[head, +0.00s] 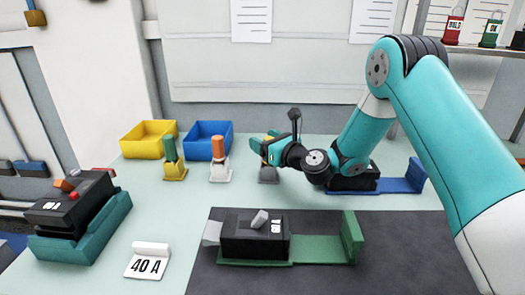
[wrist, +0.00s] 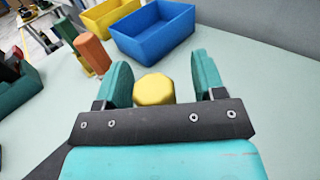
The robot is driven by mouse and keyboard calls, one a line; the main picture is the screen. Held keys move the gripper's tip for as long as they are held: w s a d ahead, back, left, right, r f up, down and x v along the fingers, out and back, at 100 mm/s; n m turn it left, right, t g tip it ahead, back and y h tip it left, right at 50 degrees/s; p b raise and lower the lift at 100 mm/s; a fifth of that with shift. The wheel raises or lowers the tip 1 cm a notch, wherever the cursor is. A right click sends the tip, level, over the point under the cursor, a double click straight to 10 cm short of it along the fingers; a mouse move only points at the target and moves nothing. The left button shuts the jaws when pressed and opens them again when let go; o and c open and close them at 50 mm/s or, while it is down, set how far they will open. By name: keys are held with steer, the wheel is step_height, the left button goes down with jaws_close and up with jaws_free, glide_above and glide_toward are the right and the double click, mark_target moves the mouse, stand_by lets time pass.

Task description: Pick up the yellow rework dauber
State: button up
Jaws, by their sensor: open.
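The yellow rework dauber (head: 268,176) stands on the light table in the head view, its grey base showing below my gripper (head: 264,148). The gripper hides most of its handle. In the wrist view its yellow faceted top (wrist: 154,90) lies between the two teal fingers of my gripper (wrist: 160,78), closer to the left finger. The fingers are spread, with a clear gap on the right side. Contact on the left side cannot be told.
An orange dauber (head: 219,160) and a green dauber (head: 170,154) stand to the left. Yellow (head: 142,148) and blue (head: 200,150) bins sit behind them. A breaker (head: 256,238) in a green fixture is on the dark mat in front. Another breaker (head: 352,183) lies right of the gripper.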

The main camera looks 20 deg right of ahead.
steer(key=shift+a, duration=0.2)
steer(key=c, duration=1)
step_height(320, 180, up, 20)
steer(key=p, duration=0.4)
steer(key=shift+p, duration=0.35)
